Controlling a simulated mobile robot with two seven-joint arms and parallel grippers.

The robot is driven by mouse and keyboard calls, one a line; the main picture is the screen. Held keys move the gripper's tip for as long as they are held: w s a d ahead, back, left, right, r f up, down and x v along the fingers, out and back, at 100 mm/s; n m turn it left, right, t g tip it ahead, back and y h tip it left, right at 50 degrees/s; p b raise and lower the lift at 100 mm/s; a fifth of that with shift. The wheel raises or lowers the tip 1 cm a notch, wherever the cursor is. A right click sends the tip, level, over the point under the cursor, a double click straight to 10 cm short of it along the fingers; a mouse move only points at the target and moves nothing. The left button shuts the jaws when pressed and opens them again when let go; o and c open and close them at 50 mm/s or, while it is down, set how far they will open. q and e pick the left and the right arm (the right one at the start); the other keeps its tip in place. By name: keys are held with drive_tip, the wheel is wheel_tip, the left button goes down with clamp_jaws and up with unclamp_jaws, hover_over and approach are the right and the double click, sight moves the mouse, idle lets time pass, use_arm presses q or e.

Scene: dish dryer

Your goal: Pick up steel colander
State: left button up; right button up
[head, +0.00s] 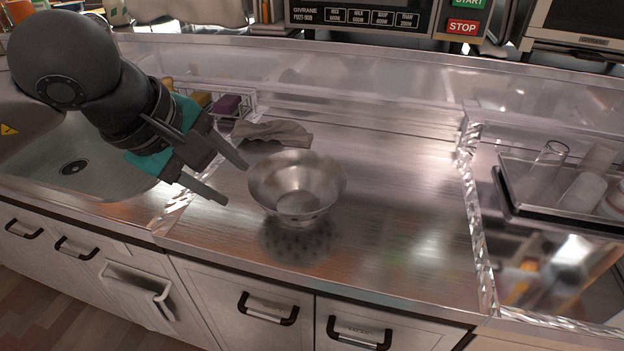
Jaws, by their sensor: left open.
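The steel colander (298,186) is a shiny metal bowl standing upright on the steel counter (400,215), near the middle of the head view. My left gripper (237,183) comes in from the upper left. Its two fingers are apart and point toward the colander's left rim. The fingertips are just left of the rim with a small gap, and nothing is between them. My right gripper is not in view.
A grey cloth (273,132) lies behind the colander. A sink (75,165) is at the left, with a rack holding sponges (228,105) behind it. A dark tray (510,205) with glasses stands at the right. The counter right of the colander is clear.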

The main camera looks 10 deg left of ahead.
sight(268, 206)
use_arm(q)
drive_tip(key=shift+b+x, duration=1.55)
drive_tip(key=shift+x, duration=3.65)
drive_tip(key=b+x, duration=0.1)
drive_tip(key=x, duration=0.3)
drive_tip(key=shift+w+d+f, duration=0.1)
drive_tip(key=shift+w+f, duration=0.1)
drive_tip(key=shift+f, duration=0.05)
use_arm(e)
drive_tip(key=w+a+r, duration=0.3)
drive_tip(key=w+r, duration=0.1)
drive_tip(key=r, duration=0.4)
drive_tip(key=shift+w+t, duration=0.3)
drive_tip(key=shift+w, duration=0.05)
use_arm(q)
drive_tip(key=shift+c, duration=0.4)
clamp_jaws()
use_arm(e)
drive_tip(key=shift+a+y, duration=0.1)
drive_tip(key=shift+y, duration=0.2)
use_arm(q)
drive_tip(key=shift+r, duration=0.1)
